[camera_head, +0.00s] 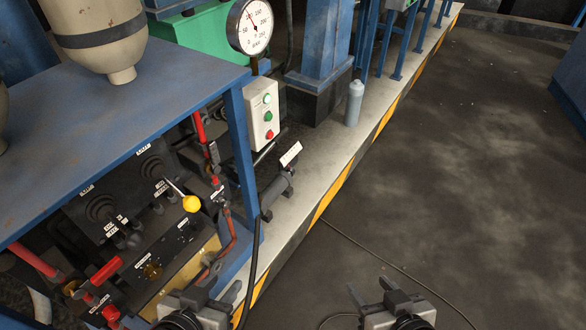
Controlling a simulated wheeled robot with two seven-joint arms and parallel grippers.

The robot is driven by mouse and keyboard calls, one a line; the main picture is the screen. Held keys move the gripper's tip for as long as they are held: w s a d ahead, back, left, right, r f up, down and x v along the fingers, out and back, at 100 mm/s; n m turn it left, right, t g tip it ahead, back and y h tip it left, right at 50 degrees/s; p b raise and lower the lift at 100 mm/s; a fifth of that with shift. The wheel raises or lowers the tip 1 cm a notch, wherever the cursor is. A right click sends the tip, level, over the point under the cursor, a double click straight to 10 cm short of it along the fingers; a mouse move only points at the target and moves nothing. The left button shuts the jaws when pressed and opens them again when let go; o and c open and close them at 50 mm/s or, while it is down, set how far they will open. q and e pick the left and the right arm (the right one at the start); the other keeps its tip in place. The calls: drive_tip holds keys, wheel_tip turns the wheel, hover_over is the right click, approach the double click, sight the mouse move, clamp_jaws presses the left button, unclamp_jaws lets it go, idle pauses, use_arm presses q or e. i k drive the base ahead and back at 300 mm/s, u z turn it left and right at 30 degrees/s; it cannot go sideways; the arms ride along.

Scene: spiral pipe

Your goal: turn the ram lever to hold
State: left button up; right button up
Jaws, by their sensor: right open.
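A lever with a yellow ball knob (191,203) and a thin pale shaft sticks out of the dark control panel (85,215) under the blue bench. It looks like the ram lever. Its shaft runs from the panel at upper left down to the knob at lower right. Small white labels surround it, too small to read. My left gripper (217,286) is at the bottom edge, below and apart from the knob; its fingers look apart, with nothing seen between them. My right gripper (371,290) is open and empty over the dark floor, far right of the lever.
The blue bench top (120,120) and its leg (240,160) stand above and right of the panel. Red-handled valves (106,270) sit nearby. A button box (262,115), gauge (250,27) and grey bottle (354,103) stand behind. The floor at right is mostly clear.

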sight(192, 203)
drive_tip(key=z, duration=0.65)
drive_tip(key=k, duration=0.85)
drive_tip(key=u, duration=1.55)
drive_tip(key=i, duration=0.5)
drive_tip(key=z, duration=0.15)
